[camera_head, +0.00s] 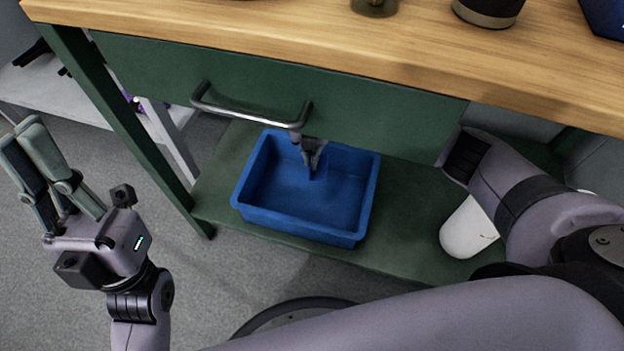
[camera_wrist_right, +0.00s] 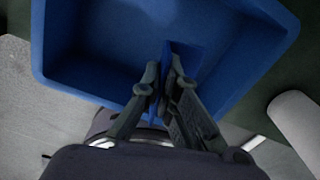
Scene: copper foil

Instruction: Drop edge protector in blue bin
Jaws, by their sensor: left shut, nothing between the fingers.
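The blue bin (camera_head: 357,215) stands on the green lower shelf under the workbench, and it fills the upper part of the right wrist view (camera_wrist_right: 60,75). My right gripper (camera_head: 314,158) reaches in under the drawer and is over the bin's back part. In the right wrist view its fingers (camera_wrist_right: 168,75) are closed around a thin blue piece, which seems to be the edge protector (camera_wrist_right: 182,58). Its lower end is hard to tell from the blue bin behind it. My left gripper (camera_head: 20,132) is shut and empty, off to the left, with its fingers pointing up.
A green drawer (camera_head: 385,125) with a metal handle (camera_head: 250,115) hangs above the bin, under the wooden top (camera_head: 300,45). A white rounded object (camera_head: 466,232) is on the shelf's right side. A green table leg (camera_head: 130,135) stands left of the bin.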

